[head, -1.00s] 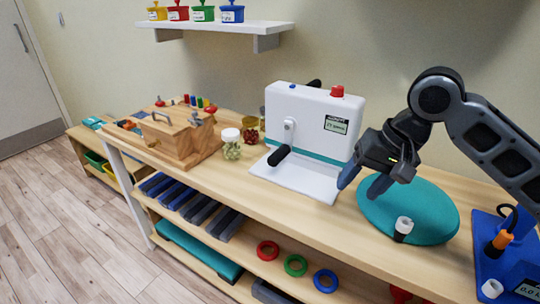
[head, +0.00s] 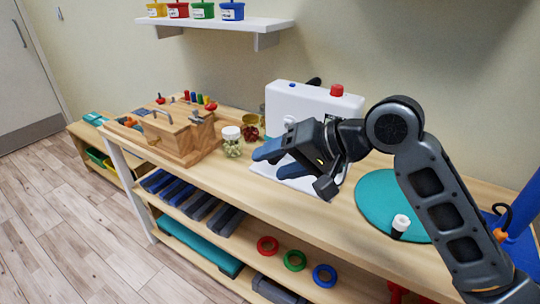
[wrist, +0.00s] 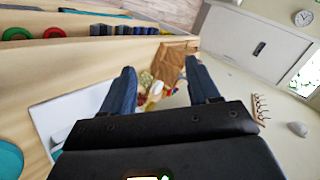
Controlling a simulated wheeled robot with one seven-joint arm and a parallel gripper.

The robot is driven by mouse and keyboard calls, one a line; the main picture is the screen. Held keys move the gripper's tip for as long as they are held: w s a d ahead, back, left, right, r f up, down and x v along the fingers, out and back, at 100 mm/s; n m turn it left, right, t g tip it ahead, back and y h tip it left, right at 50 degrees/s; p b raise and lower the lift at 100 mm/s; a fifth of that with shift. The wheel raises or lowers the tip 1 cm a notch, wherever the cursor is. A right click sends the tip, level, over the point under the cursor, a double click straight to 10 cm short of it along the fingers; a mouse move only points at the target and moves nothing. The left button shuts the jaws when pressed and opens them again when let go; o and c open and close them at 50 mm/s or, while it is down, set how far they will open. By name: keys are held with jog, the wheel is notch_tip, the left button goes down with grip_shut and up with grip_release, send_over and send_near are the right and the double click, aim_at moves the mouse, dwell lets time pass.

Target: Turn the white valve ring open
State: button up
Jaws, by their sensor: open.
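I cannot make out a white valve ring for certain in either view. The wooden activity box (head: 172,134) stands on the bench left of my gripper, with small metal fittings on it. It also shows beyond my fingers in the wrist view (wrist: 172,62). My gripper (head: 268,160) is open and empty, its blue fingers pointing left. It is in front of the white crank machine (head: 300,103) and hides that machine's crank and much of its base. In the wrist view my gripper (wrist: 160,66) has nothing between its fingertips; small jars appear beyond.
A white-lidded jar (head: 231,148) and a jar of dark red pieces (head: 250,133) stand just left of my fingers. A teal cushion (head: 375,205) with a small white-topped object (head: 401,223) lies right. A wall shelf (head: 215,23) holds coloured pots.

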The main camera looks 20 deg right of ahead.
jog(key=shift+w+a+r+y, duration=0.1)
jog(key=shift+a+r+y, duration=0.25)
jog(key=shift+a, duration=0.4)
jog(key=shift+c, duration=0.2)
